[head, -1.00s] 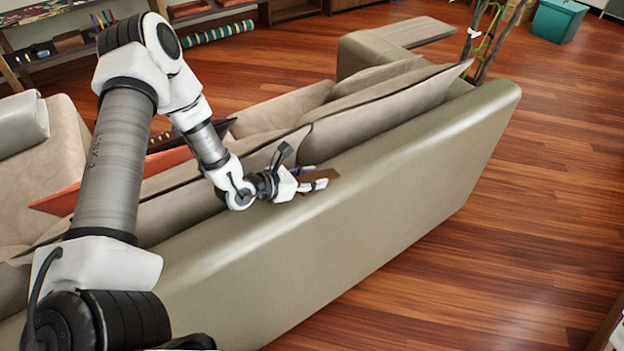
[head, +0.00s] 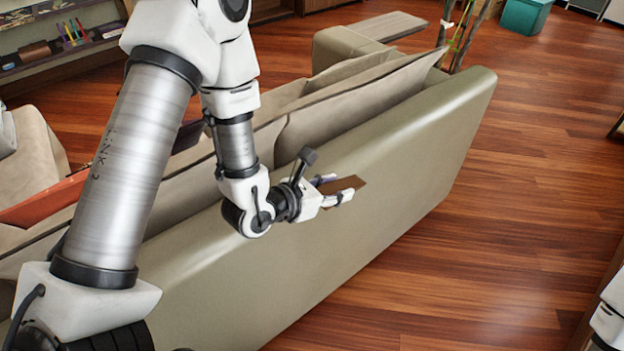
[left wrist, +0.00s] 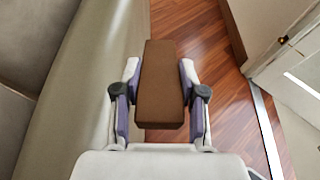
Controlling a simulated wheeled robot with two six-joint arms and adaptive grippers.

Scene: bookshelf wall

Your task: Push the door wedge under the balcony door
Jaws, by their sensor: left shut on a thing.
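The door wedge, a brown block, shows in the left wrist view (left wrist: 160,85) between the two fingers of my left gripper (head: 338,188). The gripper is shut on it, and the wedge sticks out past the fingertips. In the head view the wedge (head: 346,184) is in front of the sofa's back, held in the air. A pale door-like panel with a handle (left wrist: 283,40) stands at the upper right of the left wrist view; I cannot tell for sure that it is the balcony door. My right gripper is not in view.
The long beige sofa (head: 400,160) lies close beside my left arm. Wooden floor (head: 530,200) is open to the right of it. A metallic strip (left wrist: 268,135) crosses the floor in the left wrist view. A teal box (head: 525,15) stands far back.

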